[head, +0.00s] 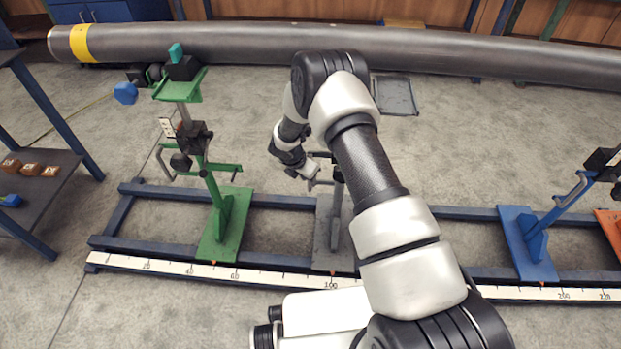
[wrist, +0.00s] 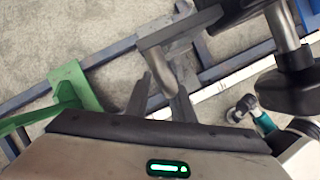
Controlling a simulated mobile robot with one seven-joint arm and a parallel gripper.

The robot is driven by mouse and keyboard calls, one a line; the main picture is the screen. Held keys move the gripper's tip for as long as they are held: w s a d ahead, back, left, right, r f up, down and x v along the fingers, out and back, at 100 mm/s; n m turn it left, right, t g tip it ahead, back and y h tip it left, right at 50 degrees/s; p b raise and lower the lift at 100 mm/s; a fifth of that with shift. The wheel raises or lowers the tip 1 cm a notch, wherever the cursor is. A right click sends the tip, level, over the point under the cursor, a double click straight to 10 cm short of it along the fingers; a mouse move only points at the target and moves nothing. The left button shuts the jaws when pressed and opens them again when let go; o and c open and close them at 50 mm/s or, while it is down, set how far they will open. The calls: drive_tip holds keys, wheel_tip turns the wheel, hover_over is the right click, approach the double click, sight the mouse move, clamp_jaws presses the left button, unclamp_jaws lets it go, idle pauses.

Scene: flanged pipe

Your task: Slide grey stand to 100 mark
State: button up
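The grey stand (head: 329,235) is on the blue rail frame, partly hidden behind my arm. The front of its base is at the 100 mark (head: 331,285) on the white scale. My gripper (head: 312,181) is at the stand's side handle, left of its post. In the wrist view, the bent grey handle (wrist: 160,78) runs down between the two dark fingers of my gripper (wrist: 161,98). The stand's head is hidden in the head view.
A green stand (head: 221,235) is left on the same rails (head: 275,201), and a blue stand (head: 527,245) is right. An orange base (head: 611,230) is at the far right. A long grey pipe (head: 240,45) lies behind. A dark shelf (head: 45,190) stands left.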

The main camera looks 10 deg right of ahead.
drive_tip(key=shift+o, duration=0.7)
drive_tip(key=shift+d, duration=0.1)
drive_tip(key=shift+s+r, duration=0.1)
drive_tip(key=shift+r, duration=0.15)
drive_tip(key=p+v, duration=0.4)
drive_tip(key=v, duration=1.3)
